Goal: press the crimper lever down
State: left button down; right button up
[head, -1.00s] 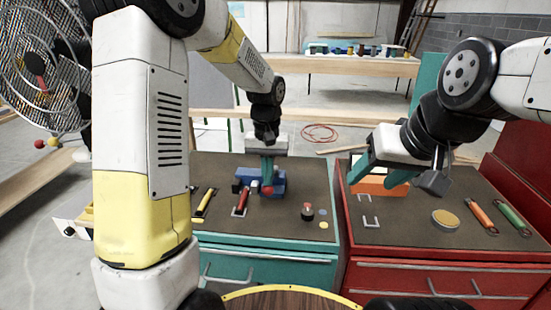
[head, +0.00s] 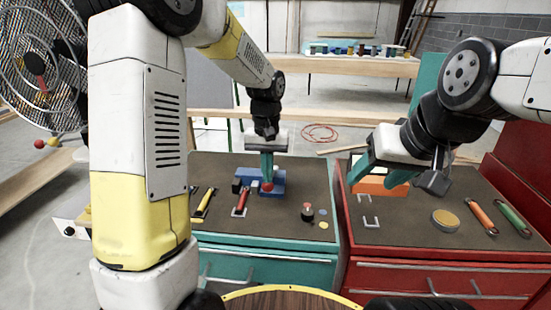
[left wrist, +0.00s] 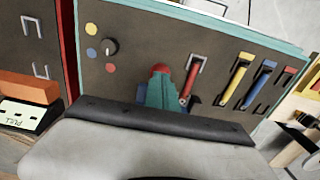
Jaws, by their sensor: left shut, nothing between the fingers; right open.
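The crimper is a blue block (head: 274,177) on the teal cabinet's dark top. Its lever ends in a red ball (head: 267,187), which also shows in the left wrist view (left wrist: 160,69). My left gripper (head: 267,178) points straight down over the crimper, with its teal fingers shut and empty. The fingertips are right at the red ball; I cannot tell whether they touch it. In the left wrist view the fingers (left wrist: 165,92) hide most of the blue block. My right gripper (head: 378,181) is open and empty over the red cabinet, by an orange block (head: 378,188).
A yellow-handled tool (head: 204,202) and a red-handled tool (head: 242,202) lie left of the crimper. A round tin (head: 445,219) and orange and green tools lie on the red cabinet.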

pick_arm(q)
notch_tip(320, 180, up, 12)
dwell(1.2)
jog(key=s+a+r+t+h, duration=0.1)
jog(key=s+a+t, duration=0.2)
jog(key=s, duration=0.7)
jog(key=s+a+t+h, duration=0.1)
jog(key=s+a+t, duration=0.2)
jog(key=s, duration=0.7)
jog(key=shift+s+a+r, duration=0.2)
jog(key=shift+a+r, duration=0.1)
jog(key=shift+r, duration=0.05)
